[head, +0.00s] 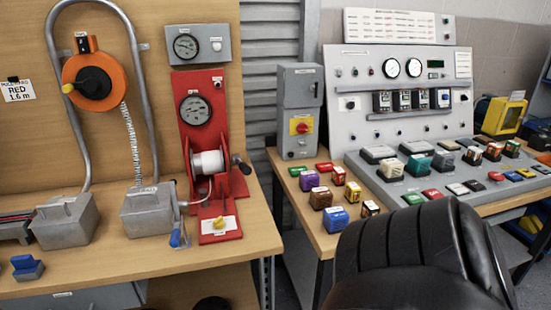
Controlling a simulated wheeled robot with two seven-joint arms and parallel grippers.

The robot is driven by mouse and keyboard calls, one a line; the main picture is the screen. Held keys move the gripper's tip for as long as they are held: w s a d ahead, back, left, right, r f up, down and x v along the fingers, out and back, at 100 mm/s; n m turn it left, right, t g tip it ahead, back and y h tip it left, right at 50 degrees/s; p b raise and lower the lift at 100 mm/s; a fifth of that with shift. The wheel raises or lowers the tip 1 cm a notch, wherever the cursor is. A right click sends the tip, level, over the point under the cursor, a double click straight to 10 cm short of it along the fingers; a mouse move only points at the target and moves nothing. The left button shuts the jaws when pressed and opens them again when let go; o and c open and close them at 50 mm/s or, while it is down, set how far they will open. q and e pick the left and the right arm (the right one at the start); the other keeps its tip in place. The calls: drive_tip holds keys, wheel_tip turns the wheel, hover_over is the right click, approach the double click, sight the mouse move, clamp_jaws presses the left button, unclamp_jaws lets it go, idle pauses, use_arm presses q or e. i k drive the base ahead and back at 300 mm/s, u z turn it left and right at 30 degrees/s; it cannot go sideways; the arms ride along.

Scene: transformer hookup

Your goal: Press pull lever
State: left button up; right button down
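No lever in view has a label that I can read as "pull lever". A red stand (205,95) on the left bench carries a dial gauge (195,110) and a white spool (208,162). A crank with a dark grip (241,166) sticks out at the spool's right. A small yellow lever (219,223) stands on a white plate on the stand's red base. A blue-handled tool or lever (178,236) hangs by the grey box at the stand's left. Neither of my grippers shows.
An orange reel (92,82) hangs on the wooden backboard. Grey boxes (64,221) line the left bench (120,262). A grey switch box (299,110) and several coloured blocks (334,218) stand on the right bench. A large black ribbed form (410,250) blocks the lower right.

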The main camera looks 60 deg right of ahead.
sight(246, 170)
drive_tip(key=z, duration=1.15)
drive_tip(key=i, duration=0.5)
